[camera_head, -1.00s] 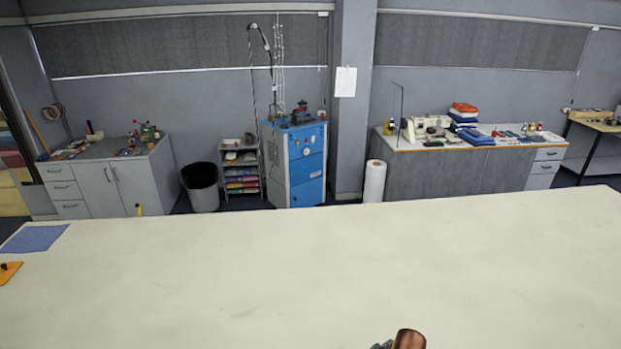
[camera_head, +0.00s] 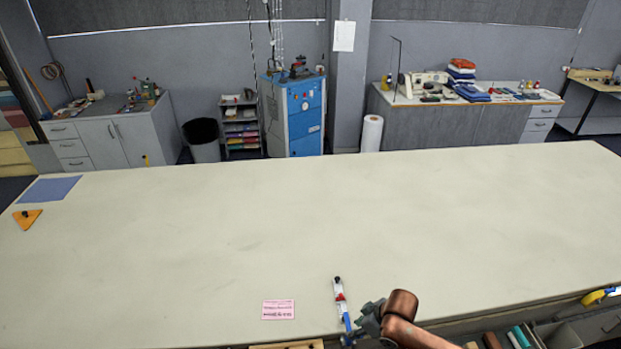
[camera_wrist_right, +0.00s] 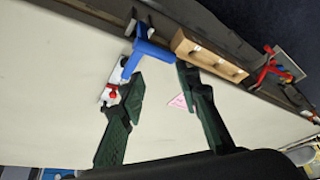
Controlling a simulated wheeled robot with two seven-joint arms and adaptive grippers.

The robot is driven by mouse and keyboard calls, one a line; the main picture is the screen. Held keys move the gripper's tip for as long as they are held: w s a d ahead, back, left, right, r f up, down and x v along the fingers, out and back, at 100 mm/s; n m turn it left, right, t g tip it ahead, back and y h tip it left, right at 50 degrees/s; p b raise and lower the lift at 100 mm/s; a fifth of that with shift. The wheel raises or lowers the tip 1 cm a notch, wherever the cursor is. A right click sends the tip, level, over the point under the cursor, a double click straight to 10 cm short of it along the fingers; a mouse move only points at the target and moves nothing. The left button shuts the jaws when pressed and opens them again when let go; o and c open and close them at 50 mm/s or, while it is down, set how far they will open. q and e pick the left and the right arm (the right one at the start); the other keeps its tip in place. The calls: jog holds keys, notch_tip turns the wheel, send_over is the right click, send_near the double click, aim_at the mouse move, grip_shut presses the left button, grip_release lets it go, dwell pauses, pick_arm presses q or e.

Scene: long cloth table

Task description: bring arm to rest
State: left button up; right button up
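My right arm comes in at the bottom right of the head view, with its right gripper (camera_head: 358,325) low over the front edge of the table (camera_head: 220,230). In the right wrist view the two dark green fingers of the right gripper (camera_wrist_right: 160,72) are spread apart with nothing held between them. A slim tool (camera_head: 340,298) with white, red and blue parts lies beside the gripper. In the wrist view its blue T-shaped end (camera_wrist_right: 146,55) shows close to one fingertip; I cannot tell if they touch. My left gripper is not in view.
A pink card (camera_head: 278,309) lies left of the tool. A wooden block with holes (camera_wrist_right: 208,58) is at the front edge. An orange triangle (camera_head: 27,218) and blue cloth (camera_head: 48,189) lie far left. The table's middle is clear. Open storage (camera_head: 520,338) sits below the right front edge.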

jog(key=s+a+f+m+t+y, duration=0.1)
jog(key=s+a, duration=0.1)
jog(key=s, duration=0.4)
jog(key=s+d+f+m+h, duration=0.3)
jog(key=s+d+m+h, duration=0.45)
jog(key=s+d, duration=1.4)
notch_tip(320, 180, down, 40)
jog(key=s+m+g+y+b, duration=0.1)
jog(key=s+y+b, duration=0.1)
jog(key=b, duration=0.7)
pick_arm(q)
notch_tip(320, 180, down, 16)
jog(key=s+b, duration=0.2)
jog(key=b, duration=0.5)
pick_arm(e)
jog(key=s+f+g, duration=0.1)
jog(key=s+f, duration=1.8)
jog(key=f, duration=0.4)
jog(key=shift+s+f+n+g, duration=0.15)
jog(key=shift+f+n+g, duration=0.15)
jog(key=shift+n+g, duration=0.1)
